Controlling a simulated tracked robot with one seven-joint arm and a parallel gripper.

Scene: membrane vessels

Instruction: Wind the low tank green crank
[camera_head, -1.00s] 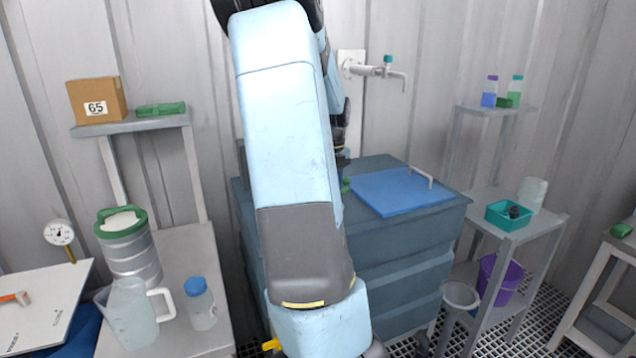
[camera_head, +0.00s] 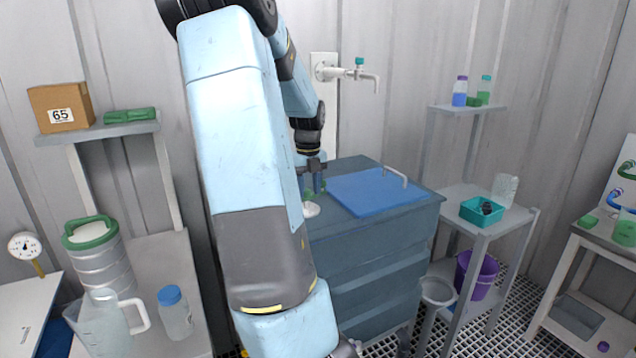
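The low tank (camera_head: 365,255) is a blue-grey ribbed box with a blue lid (camera_head: 375,192) on the right part of its top. A small green part, apparently the crank (camera_head: 308,194), shows at the left of the tank top, above a pale round disc (camera_head: 311,210). My gripper (camera_head: 317,186) points down at the green part, with dark fingers right at it. The gripper is small here, and I cannot tell whether its fingers are closed on the crank. My large pale-blue arm hides the tank's left side.
A wall tap (camera_head: 350,72) sticks out above and behind the tank. A shelf with a teal bin (camera_head: 482,211) stands to the right, a grey funnel-like bowl (camera_head: 437,291) before it. A jug (camera_head: 105,322) and blue-capped bottle (camera_head: 174,312) stand at left.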

